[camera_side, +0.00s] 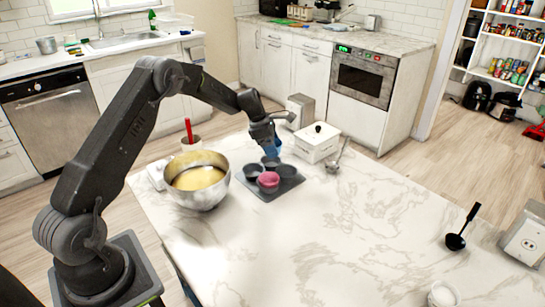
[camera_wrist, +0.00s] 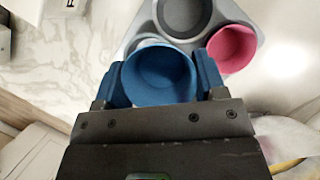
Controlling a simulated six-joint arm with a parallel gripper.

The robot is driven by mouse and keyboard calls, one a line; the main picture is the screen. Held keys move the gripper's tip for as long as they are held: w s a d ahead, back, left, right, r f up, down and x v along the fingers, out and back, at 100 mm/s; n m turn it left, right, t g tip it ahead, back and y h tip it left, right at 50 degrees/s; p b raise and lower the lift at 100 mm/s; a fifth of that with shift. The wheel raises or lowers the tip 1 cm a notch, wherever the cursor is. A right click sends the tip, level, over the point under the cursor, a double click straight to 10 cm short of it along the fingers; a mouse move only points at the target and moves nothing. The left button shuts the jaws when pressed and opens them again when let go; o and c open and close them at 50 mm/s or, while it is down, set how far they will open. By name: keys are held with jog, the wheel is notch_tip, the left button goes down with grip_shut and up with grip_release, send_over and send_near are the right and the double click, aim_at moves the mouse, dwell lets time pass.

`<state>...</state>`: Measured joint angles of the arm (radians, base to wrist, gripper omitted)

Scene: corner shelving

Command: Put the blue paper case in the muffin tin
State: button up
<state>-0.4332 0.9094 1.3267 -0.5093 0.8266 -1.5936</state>
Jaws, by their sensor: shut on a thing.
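My gripper (camera_wrist: 160,82) is shut on the blue paper case (camera_wrist: 160,72), which sits between its two blue-tipped fingers in the wrist view. In the side view, my gripper (camera_side: 273,150) is at the back edge of the grey muffin tin (camera_side: 263,193). The blue case is over or at the back part of the tin; I cannot tell whether it touches. A pink paper case (camera_side: 268,180) sits in the tin's front cup, and it also shows in the wrist view (camera_wrist: 232,48). Dark cups beside it look empty, including one in the wrist view (camera_wrist: 185,14).
A steel bowl of yellow batter (camera_side: 199,187) stands left of the tin. A white lidded box (camera_side: 317,146) and a metal scoop (camera_side: 338,160) are close on the right.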

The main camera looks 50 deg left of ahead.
jog(key=shift+w+a+n+y, duration=0.3)
jog(key=shift+a+n, duration=0.25)
jog(key=shift+n, duration=0.15)
jog(key=shift+w+a+n+y, duration=0.25)
jog(key=shift+a+n, duration=0.25)
jog(key=shift+n, duration=0.2)
jog(key=shift+t, duration=0.3)
